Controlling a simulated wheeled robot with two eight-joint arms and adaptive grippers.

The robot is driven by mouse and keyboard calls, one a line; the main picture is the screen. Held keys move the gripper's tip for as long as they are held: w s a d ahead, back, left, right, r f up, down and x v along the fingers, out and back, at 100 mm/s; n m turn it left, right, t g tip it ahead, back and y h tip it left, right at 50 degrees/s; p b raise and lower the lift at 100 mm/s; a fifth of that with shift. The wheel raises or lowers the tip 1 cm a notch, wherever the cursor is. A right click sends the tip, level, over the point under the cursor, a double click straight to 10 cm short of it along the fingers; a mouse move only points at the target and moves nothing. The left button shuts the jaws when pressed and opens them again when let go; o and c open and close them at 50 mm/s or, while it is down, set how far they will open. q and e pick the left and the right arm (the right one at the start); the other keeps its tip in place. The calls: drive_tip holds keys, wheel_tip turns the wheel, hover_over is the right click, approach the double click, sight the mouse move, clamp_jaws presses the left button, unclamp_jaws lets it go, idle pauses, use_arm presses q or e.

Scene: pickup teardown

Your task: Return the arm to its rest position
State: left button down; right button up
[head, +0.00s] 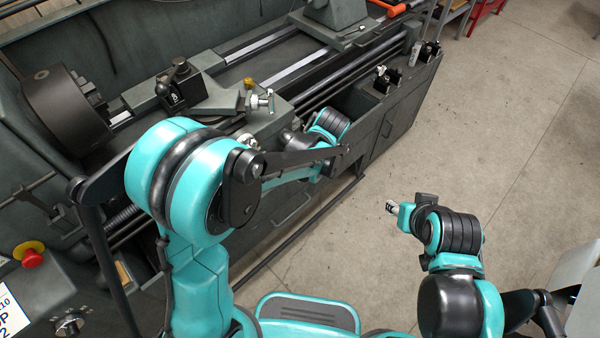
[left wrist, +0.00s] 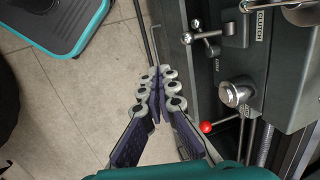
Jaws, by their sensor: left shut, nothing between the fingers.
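My left arm (head: 185,180) is bent in front of the lathe, with its teal wrist (head: 330,124) close to the lathe's front. My left gripper (left wrist: 156,88) shows in the left wrist view, where its two rows of grey finger joints meet and hold nothing. It hangs over the floor beside the lathe's control panel, apart from the levers. In the head view its fingers are mostly hidden behind the arm. My right arm (head: 450,235) is folded at the lower right over open floor. Only a small part of my right gripper (head: 391,207) shows.
The lathe (head: 290,75) fills the upper left. A red emergency button (head: 32,258) is on the lathe at left. A red-knobbed lever (left wrist: 206,127) and a clutch lever (left wrist: 205,28) stick out near the left gripper. The concrete floor (head: 500,130) at right is clear.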

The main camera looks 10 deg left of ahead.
use_arm(q)
drive_tip(key=s+a+r+n+t+h, duration=0.3)
drive_tip(key=s+a+r+n+t, duration=0.3)
drive_tip(key=s+a+r, duration=0.4)
drive_tip(key=s+r+n, duration=0.1)
drive_tip(key=s+r, duration=0.1)
drive_tip(key=s, duration=0.1)
drive_tip(key=shift+s+a, duration=0.15)
drive_tip(key=shift+s, duration=0.1)
